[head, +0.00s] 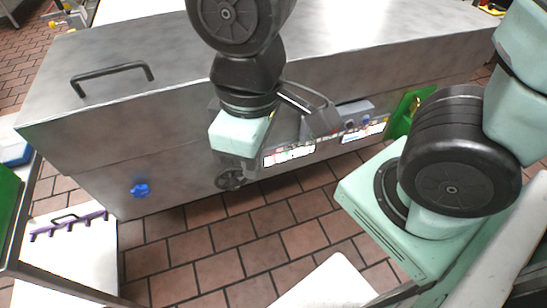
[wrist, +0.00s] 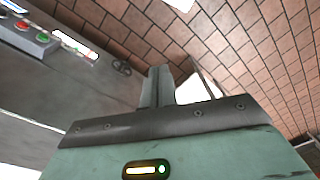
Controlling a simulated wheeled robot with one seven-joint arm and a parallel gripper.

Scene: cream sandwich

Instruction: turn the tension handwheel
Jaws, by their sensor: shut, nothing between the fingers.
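A dark spoked handwheel (head: 230,180) is low on the front face of the steel machine (head: 170,150). It also shows in the wrist view (wrist: 122,68), left of the fingers and apart from them. A blue star-shaped knob (head: 140,190) is further left on the same face. I cannot tell from any marking which one is the tension handwheel. My gripper (wrist: 159,72) is shut and empty. In the head view its teal body hangs in front of the machine, just above the dark handwheel, and its fingertips are hard to make out there.
A control box (head: 351,115) with buttons and white label plates (head: 289,156) are right of my gripper on the machine. A black bar handle (head: 112,74) is on the lid. A purple rack (head: 68,226) lies at lower left. Tiled floor (head: 190,250) is open in front.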

